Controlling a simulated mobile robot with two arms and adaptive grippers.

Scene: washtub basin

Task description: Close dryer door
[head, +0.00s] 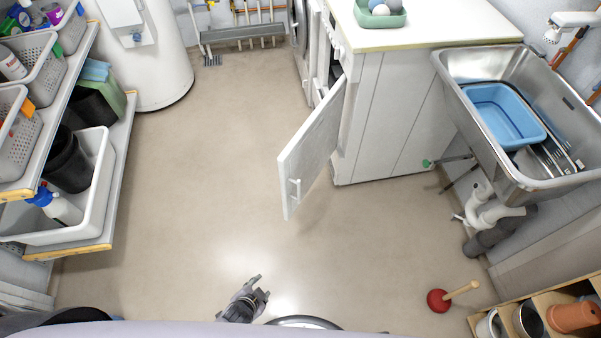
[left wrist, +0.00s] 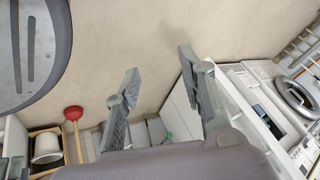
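A white flat door (head: 312,150) stands swung wide open from the front of the white unit under the counter in the head view. A small white bar handle (head: 295,190) is near its free edge. The opening behind it is mostly hidden. My left gripper (head: 262,285) is low in the head view, apart from the door and nearer to me. In the left wrist view my left gripper (left wrist: 159,60) has its two fingers spread with nothing between them. The door is not clearly identifiable there. My right gripper is not in view.
A steel sink (head: 520,175) with a blue basin (head: 503,115) stands right of the unit. Shelves with bins (head: 80,215) line the left. The floor (head: 200,180) between is clear.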

